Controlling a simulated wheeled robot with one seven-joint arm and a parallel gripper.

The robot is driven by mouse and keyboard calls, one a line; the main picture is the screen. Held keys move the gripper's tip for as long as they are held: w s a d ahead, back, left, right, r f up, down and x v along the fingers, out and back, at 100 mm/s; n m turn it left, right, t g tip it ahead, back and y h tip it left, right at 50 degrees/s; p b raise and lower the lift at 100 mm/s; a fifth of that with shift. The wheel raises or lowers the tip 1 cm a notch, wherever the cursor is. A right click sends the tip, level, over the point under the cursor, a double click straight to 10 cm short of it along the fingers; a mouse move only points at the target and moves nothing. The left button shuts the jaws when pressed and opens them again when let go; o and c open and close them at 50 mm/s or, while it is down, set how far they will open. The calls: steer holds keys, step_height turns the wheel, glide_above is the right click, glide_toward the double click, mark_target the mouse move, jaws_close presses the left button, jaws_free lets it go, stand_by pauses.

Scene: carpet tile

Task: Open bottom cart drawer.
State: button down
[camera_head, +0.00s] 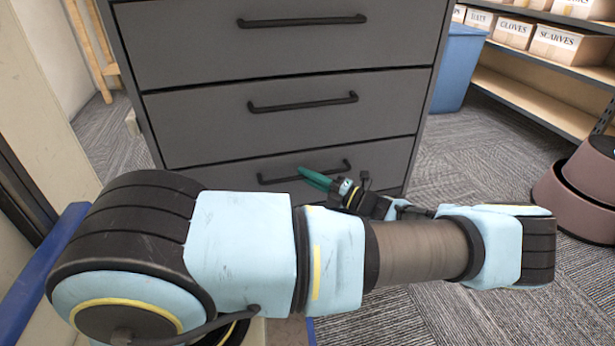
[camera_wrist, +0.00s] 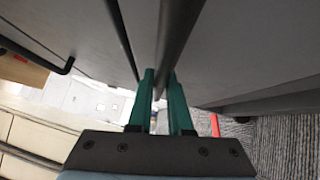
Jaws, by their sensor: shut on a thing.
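The grey cart (camera_head: 290,60) fills the upper middle of the head view, with three drawer fronts showing. The bottom drawer (camera_head: 230,172) has a black bar handle (camera_head: 275,180), and its front looks about flush with the drawers above. My gripper (camera_head: 306,174) has green fingers and reaches this handle from the right, low by the floor. In the wrist view, the fingers of my gripper (camera_wrist: 162,82) lie on either side of the black handle bar (camera_wrist: 178,30), shut on it. My arm hides the lower edge of the cart in the head view.
A blue bin (camera_head: 458,65) stands right of the cart. Shelves with labelled boxes (camera_head: 562,45) and a dark pink stepped object (camera_head: 585,185) are farther right. A wooden frame (camera_head: 92,45) stands at the left. Carpet (camera_head: 490,150) is clear right of the cart.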

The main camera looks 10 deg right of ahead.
steer(key=s+d+p, duration=0.1)
steer(key=s+p, duration=0.2)
steer(key=s, duration=1)
steer(key=s+d+p, duration=0.2)
steer(key=s+p, duration=0.2)
steer(key=s, duration=0.9)
steer(key=shift+s+d, duration=0.25)
steer(key=shift+s, duration=0.15)
steer(key=c, duration=0.8)
jaws_free()
steer(key=shift+c, duration=0.2)
steer(key=v, duration=1)
steer(key=shift+s+d, duration=0.2)
steer(key=shift+d, duration=0.1)
